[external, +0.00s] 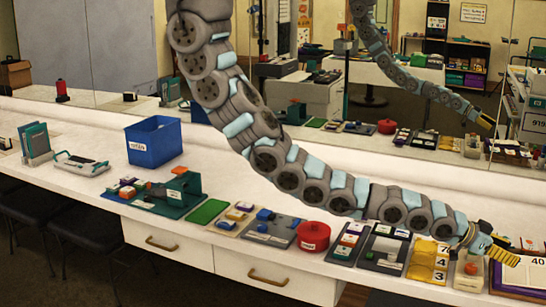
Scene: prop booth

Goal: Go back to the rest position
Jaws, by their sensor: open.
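My gripper (507,252) is at the right end of the counter in the external view, with a yellow, dark-striped fingertip. It is open, with nothing seen between its fingers. It hangs low over the row of trays, near a small tray with an orange object (471,268) and a purple-edged board (519,277). My arm curves down from the top left and runs right along the counter. Whether the gripper touches anything below it is unclear.
The white counter (100,142) also holds a blue bin (153,141), a teal rack (36,143), a green mat (206,212), a red round container (313,236) and a yellow number tray (427,262). A mirror behind reflects my arm and the room. Bare counter lies behind the trays.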

